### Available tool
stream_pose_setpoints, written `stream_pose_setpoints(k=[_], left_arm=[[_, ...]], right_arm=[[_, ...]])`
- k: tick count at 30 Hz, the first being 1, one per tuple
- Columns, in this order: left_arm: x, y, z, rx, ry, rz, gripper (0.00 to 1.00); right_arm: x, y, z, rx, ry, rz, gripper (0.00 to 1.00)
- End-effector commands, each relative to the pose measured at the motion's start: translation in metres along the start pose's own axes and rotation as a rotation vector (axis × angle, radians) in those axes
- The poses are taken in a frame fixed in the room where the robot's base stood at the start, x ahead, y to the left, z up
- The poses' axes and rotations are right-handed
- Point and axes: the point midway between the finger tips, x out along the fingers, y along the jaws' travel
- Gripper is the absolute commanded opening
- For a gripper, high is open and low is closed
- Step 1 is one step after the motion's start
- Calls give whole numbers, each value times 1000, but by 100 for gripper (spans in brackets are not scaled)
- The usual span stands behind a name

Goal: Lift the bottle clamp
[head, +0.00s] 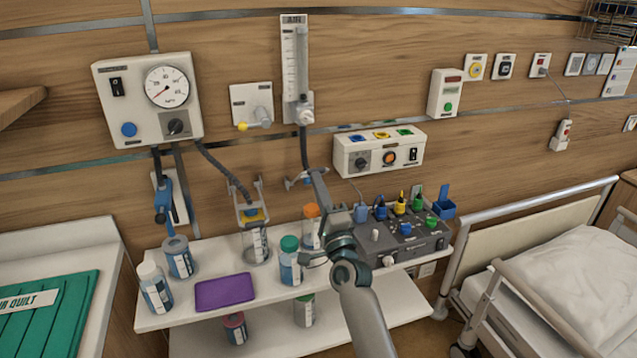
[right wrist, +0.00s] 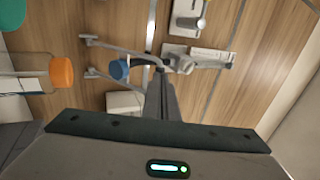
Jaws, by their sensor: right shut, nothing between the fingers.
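A grey bottle clamp with two prongs and a blue knob is on the wall rail below the air flowmeter. It shows in the head view (head: 293,182) and, larger, in the right wrist view (right wrist: 100,43), prongs toward the left. My right gripper (head: 316,175) is shut and empty, its fingers reaching up beside the clamp. In the right wrist view the closed fingertips (right wrist: 165,78) overlap the clamp's rail end; I cannot tell whether they touch. My gripper hides part of the clamp. My left gripper is not in view.
An orange-capped bottle (head: 311,222) and a green-capped bottle (head: 290,262) stand close to my right arm. Another bracket (head: 249,205) hangs left of it. A control box (head: 380,151) is on the wall to the right, above a dark rack (head: 408,242) on the shelf.

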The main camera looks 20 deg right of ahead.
Motion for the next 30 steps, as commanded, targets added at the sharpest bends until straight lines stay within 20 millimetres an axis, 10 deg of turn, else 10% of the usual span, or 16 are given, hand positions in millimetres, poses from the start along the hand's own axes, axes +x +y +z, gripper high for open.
stream_pose_setpoints(k=[30], left_arm=[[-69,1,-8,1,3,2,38]], right_arm=[[67,-37,0,1,1,85,0]])
